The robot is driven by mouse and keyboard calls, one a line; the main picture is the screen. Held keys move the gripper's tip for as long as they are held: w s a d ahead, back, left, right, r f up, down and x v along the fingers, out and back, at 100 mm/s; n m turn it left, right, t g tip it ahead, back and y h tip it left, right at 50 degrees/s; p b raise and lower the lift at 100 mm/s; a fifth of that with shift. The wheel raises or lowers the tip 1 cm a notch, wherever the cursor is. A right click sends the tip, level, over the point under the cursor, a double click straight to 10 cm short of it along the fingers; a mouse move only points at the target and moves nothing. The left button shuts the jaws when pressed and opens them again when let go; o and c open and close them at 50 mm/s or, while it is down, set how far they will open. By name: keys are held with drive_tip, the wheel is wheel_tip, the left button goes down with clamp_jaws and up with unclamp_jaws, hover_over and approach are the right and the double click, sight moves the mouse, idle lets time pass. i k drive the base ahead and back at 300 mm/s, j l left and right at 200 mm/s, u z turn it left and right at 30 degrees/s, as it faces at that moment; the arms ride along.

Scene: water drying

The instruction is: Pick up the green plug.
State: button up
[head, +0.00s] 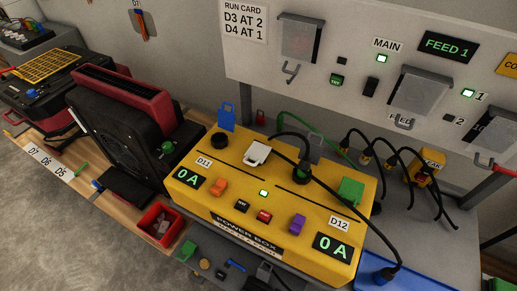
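Several green things are in the head view, and I cannot tell for sure which one is the green plug. A green block-like piece (351,190) sits on the right part of the yellow power box (205,170), beside a black plug (302,173) with a black cable. A green cable (296,119) runs behind the box towards the wall panel's foot. Another small green piece (188,250) lies on the dark surface below the box's front left. My gripper is not in view.
A red bin (159,226) stands left of the power box. A black and red machine (112,135) is behind it. Black cables (390,160) loop at right below the grey wall panel (330,60). A blue tray (378,272) is at lower right.

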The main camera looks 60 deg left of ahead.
sight(305, 164)
drive_tip(key=u, duration=1.2)
